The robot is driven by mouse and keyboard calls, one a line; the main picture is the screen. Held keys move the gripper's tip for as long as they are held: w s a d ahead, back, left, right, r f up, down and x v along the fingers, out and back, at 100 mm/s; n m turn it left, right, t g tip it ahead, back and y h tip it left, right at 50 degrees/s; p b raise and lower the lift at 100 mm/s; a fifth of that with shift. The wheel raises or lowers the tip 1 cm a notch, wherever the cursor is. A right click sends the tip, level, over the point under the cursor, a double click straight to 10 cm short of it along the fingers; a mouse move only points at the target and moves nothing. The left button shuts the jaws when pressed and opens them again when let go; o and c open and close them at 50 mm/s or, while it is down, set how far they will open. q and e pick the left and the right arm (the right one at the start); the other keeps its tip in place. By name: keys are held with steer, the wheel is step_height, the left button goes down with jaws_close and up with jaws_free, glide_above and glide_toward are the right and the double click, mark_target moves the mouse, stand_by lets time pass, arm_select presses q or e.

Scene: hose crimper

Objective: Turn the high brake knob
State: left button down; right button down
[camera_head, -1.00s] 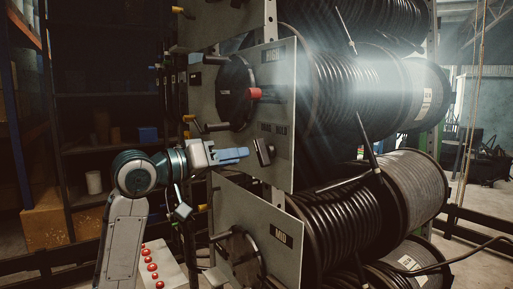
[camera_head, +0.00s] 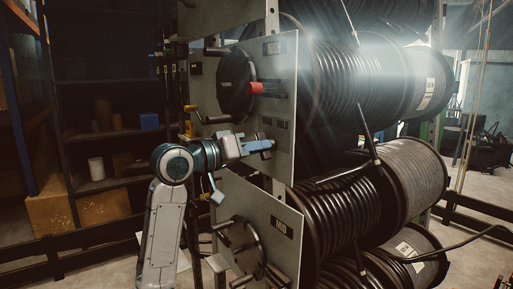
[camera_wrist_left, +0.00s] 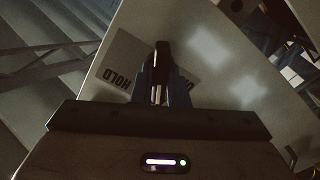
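The high brake knob is a small dark handle (camera_wrist_left: 161,55) on the grey panel marked HIGH (camera_head: 284,85). In the head view my left gripper (camera_head: 266,145) covers most of it, below the small labels. In the left wrist view the knob stands between the two dark fingers of my left gripper (camera_wrist_left: 160,82), over a plate reading HOLD (camera_wrist_left: 122,75). The fingers are close on either side of it; whether they press on it is too dark to tell. My right gripper is in neither view.
Hose reels (camera_head: 350,210) fill the right side; shelves (camera_head: 110,110) stand at the left.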

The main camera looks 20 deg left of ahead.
arm_select(q)
steer(key=shift+m, duration=0.3)
steer(key=shift+m+b, duration=1.9)
steer(key=shift+m, duration=3.7)
steer(key=c, duration=1.4)
jaws_free()
steer(key=shift+c, duration=0.2)
